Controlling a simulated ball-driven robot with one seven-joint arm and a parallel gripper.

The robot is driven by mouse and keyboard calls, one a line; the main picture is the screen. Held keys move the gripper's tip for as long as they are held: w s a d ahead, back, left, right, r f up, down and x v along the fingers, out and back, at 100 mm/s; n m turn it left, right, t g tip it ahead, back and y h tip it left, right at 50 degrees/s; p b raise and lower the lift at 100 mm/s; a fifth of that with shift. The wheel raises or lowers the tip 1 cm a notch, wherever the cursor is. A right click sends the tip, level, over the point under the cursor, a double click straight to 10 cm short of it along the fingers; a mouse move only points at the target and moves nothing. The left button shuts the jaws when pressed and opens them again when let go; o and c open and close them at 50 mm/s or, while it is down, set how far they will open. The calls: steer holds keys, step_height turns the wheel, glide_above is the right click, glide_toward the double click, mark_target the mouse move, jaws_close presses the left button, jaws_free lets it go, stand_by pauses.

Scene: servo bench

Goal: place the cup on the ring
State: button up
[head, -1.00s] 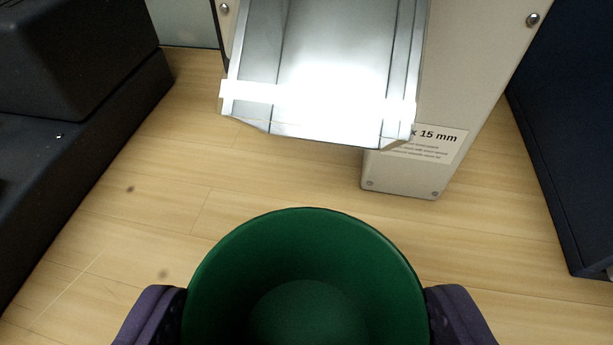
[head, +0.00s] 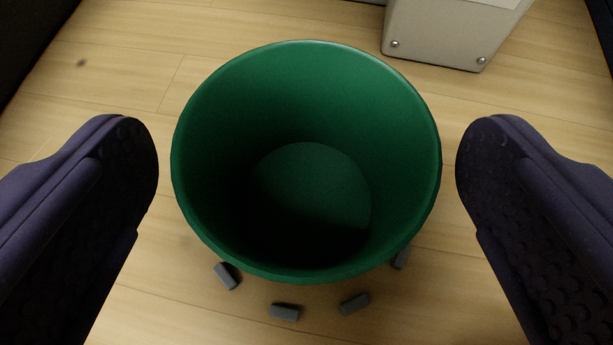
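The green cup (head: 305,190) stands upright in the middle of the head view, and I see down into its empty inside. Several small grey blocks (head: 285,312) lie in an arc on the wooden surface around its near side. They look like part of the ring; the rest of it is hidden behind the cup. My gripper (head: 307,165) is open, with one dark purple finger on each side of the cup. A gap shows between each finger and the cup wall. I cannot tell whether the cup is centred in the ring.
A beige machine foot (head: 450,35) with screws stands at the upper right. Dark objects show at the upper left and upper right corners. The light wooden surface (head: 130,75) is clear to the left of the cup.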

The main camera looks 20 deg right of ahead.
steer(key=shift+s+a+r+p, duration=0.15)
steer(key=shift+s+r+p, duration=0.15)
steer(key=shift+r, duration=0.1)
steer(key=p+v, duration=0.3)
steer(key=v, duration=0.8)
steer(key=shift+a, duration=0.1)
